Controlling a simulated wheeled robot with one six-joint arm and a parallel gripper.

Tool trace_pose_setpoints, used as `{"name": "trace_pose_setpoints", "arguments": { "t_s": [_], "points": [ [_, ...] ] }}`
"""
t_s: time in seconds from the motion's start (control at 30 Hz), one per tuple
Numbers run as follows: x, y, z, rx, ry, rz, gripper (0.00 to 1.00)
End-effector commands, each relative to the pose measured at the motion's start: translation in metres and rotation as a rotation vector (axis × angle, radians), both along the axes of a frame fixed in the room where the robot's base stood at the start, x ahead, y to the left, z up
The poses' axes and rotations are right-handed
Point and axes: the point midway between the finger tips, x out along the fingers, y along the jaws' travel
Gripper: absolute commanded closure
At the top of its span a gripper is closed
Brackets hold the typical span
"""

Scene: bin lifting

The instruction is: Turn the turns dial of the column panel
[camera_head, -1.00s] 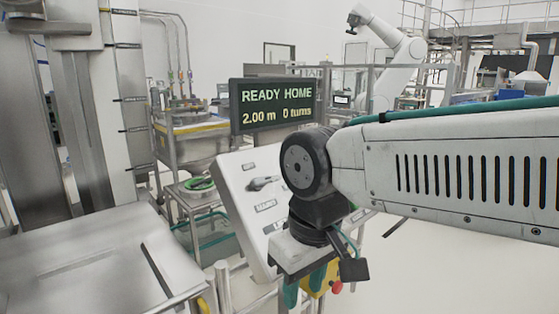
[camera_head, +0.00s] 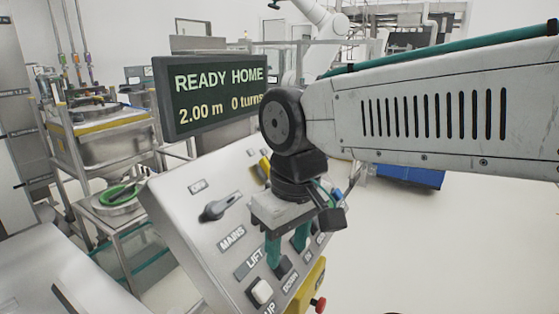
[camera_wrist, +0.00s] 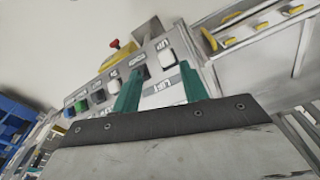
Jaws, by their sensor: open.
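The sloped grey column panel (camera_head: 190,238) fills the middle of the head view, behind and below my gripper. My gripper (camera_head: 287,256) is open with teal fingers over the panel's button area. In the wrist view the open fingers (camera_wrist: 160,72) stand before the button row, and nothing is between them. I cannot make out a labelled turns dial.
A display (camera_head: 210,95) above the panel reads "READY HOME, 2.00 m, 0 turns". A red emergency button (camera_head: 319,305) sits on a yellow box at the panel's lower right. A steel hopper (camera_head: 108,130) stands at the left.

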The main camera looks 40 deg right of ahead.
Motion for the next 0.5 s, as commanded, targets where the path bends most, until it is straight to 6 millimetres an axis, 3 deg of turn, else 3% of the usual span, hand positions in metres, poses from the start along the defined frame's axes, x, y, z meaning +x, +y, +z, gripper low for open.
{"name": "trace_pose_setpoints", "arguments": {
  "t_s": [0.17, 0.3, 0.5],
  "points": [
    [0.069, -0.025, 0.040, -0.012, 0.033, 0.073, 0.56],
    [0.136, -0.061, 0.065, -0.017, 0.061, 0.155, 0.56],
    [0.214, -0.119, 0.076, -0.015, 0.092, 0.254, 0.56]
  ]
}}
